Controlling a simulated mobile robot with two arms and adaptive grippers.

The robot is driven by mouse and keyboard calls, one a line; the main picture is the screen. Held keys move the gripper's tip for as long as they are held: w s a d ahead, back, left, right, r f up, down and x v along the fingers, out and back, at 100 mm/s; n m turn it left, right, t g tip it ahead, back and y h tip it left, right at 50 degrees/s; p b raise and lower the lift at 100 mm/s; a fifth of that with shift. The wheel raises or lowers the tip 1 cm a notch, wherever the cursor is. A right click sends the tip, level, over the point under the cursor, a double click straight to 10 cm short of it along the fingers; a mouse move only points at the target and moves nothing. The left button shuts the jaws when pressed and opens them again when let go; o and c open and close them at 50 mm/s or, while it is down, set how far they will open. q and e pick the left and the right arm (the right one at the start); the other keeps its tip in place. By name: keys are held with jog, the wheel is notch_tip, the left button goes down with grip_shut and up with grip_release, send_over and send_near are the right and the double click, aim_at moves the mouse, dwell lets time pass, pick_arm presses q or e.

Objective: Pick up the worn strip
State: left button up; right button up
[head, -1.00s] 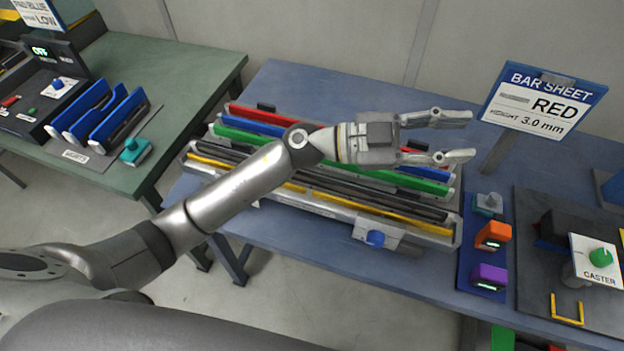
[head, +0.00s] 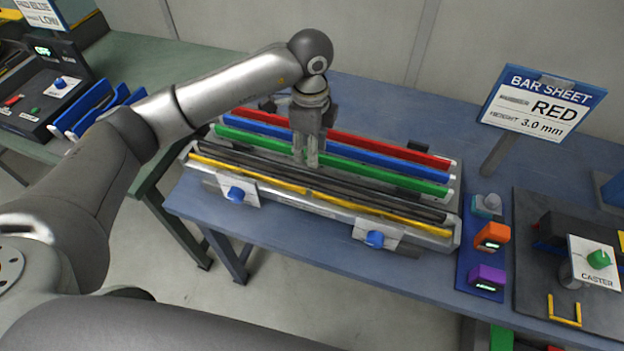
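A long rack (head: 452,238) on the blue table holds parallel strips: red (head: 380,147), blue (head: 380,160), green (head: 390,176), dark (head: 380,202) and yellow (head: 385,221). The yellow one, at the near side, looks uneven near its middle. I cannot tell for certain which strip is the worn one. My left gripper (head: 306,162) points down over the middle of the rack, its fingertips by the green and dark strips. The fingers look close together from this angle, and I see nothing clearly held. Contact with a strip cannot be told. My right gripper is out of view.
A sign reading "BAR SHEET, RED, 3.0 mm" (head: 540,100) stands at the right. Blue knobs (head: 375,239) stick out at the rack's front. Orange (head: 492,236) and purple (head: 487,277) devices sit right of the rack. A green table (head: 150,58) is at the left.

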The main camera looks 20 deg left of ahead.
aim_at(312, 176)
pick_arm(q)
notch_tip(312, 176, down, 4)
jog(key=shift+r+p, duration=0.25)
jog(key=shift+p, duration=0.1)
jog(key=shift+s+d+f+p, duration=0.1)
jog(key=shift+s+f+p, duration=0.05)
jog(key=shift+f+p, duration=0.35)
notch_tip(312, 176, down, 4)
jog(key=shift+s+d+f+p, duration=0.1)
jog(key=shift+s+d+p, duration=0.05)
jog(key=shift+p, duration=0.75)
jog(key=shift+f, duration=0.2)
grip_shut()
jog(key=shift+r, duration=0.1)
